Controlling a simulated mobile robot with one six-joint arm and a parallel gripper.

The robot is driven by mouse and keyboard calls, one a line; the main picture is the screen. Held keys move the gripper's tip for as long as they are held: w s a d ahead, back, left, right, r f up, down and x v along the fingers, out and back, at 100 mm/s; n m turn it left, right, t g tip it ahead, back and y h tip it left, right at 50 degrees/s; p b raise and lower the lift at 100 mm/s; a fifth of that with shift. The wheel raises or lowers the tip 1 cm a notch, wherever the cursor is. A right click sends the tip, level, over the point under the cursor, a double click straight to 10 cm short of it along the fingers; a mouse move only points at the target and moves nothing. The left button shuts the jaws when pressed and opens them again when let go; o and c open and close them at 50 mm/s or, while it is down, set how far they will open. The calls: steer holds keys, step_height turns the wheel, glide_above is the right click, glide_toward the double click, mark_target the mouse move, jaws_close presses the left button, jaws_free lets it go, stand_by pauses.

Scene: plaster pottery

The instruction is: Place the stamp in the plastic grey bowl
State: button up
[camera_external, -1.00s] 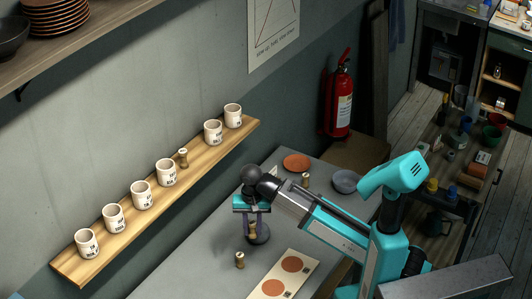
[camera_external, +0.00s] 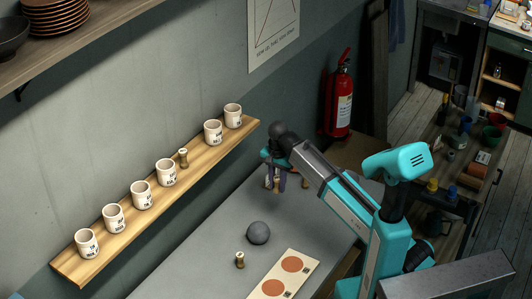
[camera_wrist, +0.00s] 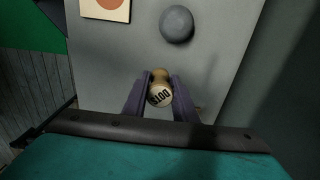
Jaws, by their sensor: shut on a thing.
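My gripper (camera_external: 276,186) is shut on a stamp and holds it above the grey table. In the wrist view, my gripper (camera_wrist: 160,92) has its two purple-grey fingers on either side of the stamp (camera_wrist: 159,94), whose pale round face with dark lettering points toward the camera. In the external view, the tan stamp (camera_external: 277,184) shows only partly between the fingers.
Another stamp (camera_external: 239,260) stands near a board with orange discs (camera_external: 284,273). A wooden shelf (camera_external: 150,222) with several white cups runs along the wall. A fire extinguisher (camera_external: 341,100) hangs behind.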

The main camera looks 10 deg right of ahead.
steer(key=w+d+m+p, duration=0.25)
steer(key=w+d, duration=0.35)
steer(key=d, duration=0.6)
steer(key=w+d+m+p, duration=0.2)
steer(key=w+d+m, duration=0.25)
steer(key=d, duration=0.75)
steer(key=w+d+m+p, duration=0.2)
steer(key=w+d, duration=0.5)
steer(key=d, duration=0.5)
steer(key=shift+s+a+f+b, duration=0.15)
steer(key=shift+a+f+b, duration=0.05)
steer(key=shift+f, duration=1.25)
steer(key=shift+s+a+f+b, duration=0.1)
steer(key=shift+a+f+b, duration=0.05)
steer(key=shift+f, duration=1.3)
steer(key=shift+f, duration=0.1)
steer(key=shift+f+b, duration=3.15)
steer(key=shift+f, duration=2.25)
steer(key=o, duration=1.1)
